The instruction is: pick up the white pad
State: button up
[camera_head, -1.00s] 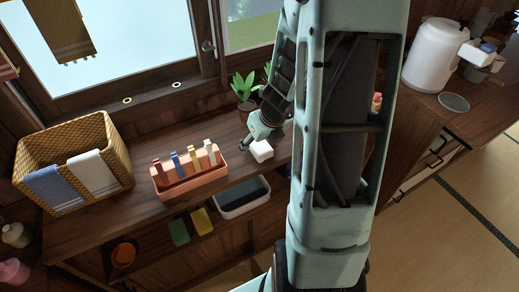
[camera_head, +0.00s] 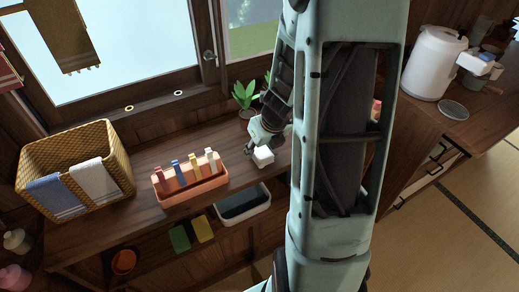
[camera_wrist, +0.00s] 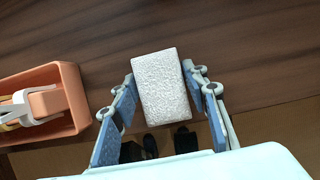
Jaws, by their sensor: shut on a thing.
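The white pad (camera_wrist: 162,88) is a small block with a rough, speckled face. In the wrist view it sits between the two blue fingers of my gripper (camera_wrist: 160,92), which are shut on it from its left and right sides. In the head view the white pad (camera_head: 263,156) shows at the end of my gripper (camera_head: 258,146), above or on the wooden counter, right of the salmon tray. I cannot tell whether it touches the counter.
The salmon tray (camera_head: 178,197) with several coloured upright items stands left of the pad. A potted plant (camera_head: 246,97) is behind my gripper. A wicker basket (camera_head: 120,165) with towels stands far left. A white bin (camera_head: 260,209) is below the counter's front edge.

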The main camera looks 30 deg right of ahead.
jog(key=s+a+r+p, duration=0.4)
jog(key=a+r+p, duration=0.7)
jog(key=a, duration=0.2)
jog(key=shift+a+r, duration=0.2)
jog(key=shift+r, duration=0.2)
jog(key=shift+s, duration=0.1)
jog(key=o, duration=0.5)
jog(key=c, duration=0.5)
jog(key=shift+r+p, duration=0.7)
